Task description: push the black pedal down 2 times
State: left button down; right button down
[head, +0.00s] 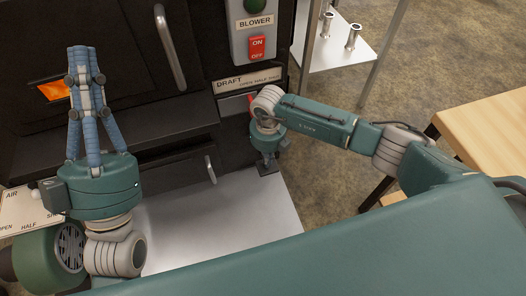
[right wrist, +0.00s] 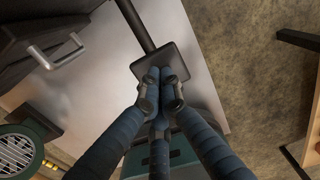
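The black pedal (right wrist: 181,62) is a dark square pad on the end of a dark bar in the right wrist view. In the head view its pad (head: 268,170) shows low in front of the black evaporator, above the light metal floor plate. My right gripper (right wrist: 160,76) points down with its fingers together and empty, the tips over the pad; I cannot tell whether they touch it. In the head view the right gripper (head: 267,154) hides part of the pedal. My left gripper (head: 82,52) points up at the left, its fingers together and empty, away from the pedal.
The metal plate (head: 215,215) covers the floor by the evaporator (head: 120,110). A blower switch box (head: 255,30) and a draft label (head: 247,79) are above the pedal. A wooden table (head: 490,130) stands at the right, and a metal stand (head: 340,50) at the back.

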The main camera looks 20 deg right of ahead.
jog(key=shift+s+r+p, duration=0.1)
jog(key=shift+r+p, duration=0.4)
jog(key=shift+r, duration=0.15)
pick_arm(q)
jog(key=w+f+g+y, duration=0.1)
jog(key=w+f+g, duration=0.2)
jog(key=w+f, duration=0.1)
jog(key=shift+w+d+f, duration=0.25)
jog(key=shift+d+f, duration=0.05)
jog(key=shift+f, duration=0.3)
jog(key=shift+r, duration=0.1)
